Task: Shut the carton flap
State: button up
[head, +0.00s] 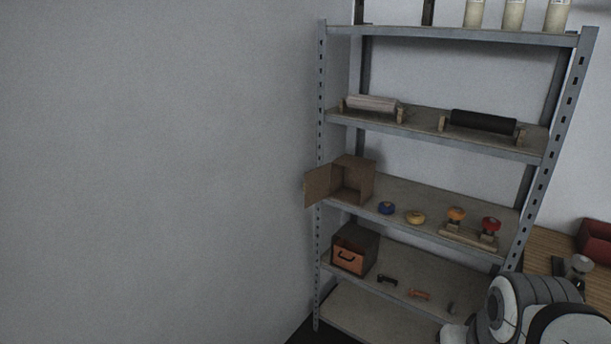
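A small brown carton (361,179) stands at the left end of a middle shelf of a grey metal rack. Its flap (318,185) is swung open to the left and sticks out past the rack's left post. The carton's open front shows a dark inside, and I cannot make out any contents. Part of my arm shows at the bottom right, well away from the carton. My gripper cannot be made out in this view.
Beside the carton are a blue knob (386,208), a yellow knob (415,217) and orange and red knobs on a wooden stand (467,238). A box with an orange front (349,261) sits one shelf below. A wooden table (545,250) stands right.

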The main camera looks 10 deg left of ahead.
aim_at(316, 187)
jog(key=u, duration=0.45)
jog(key=i, duration=1.9)
jog(key=z, duration=0.35)
jog(key=k, duration=0.6)
jog(key=u, duration=0.25)
jog(key=k, duration=0.15)
jog(key=z, duration=0.45)
jog(key=i, duration=0.75)
jog(key=u, duration=0.1)
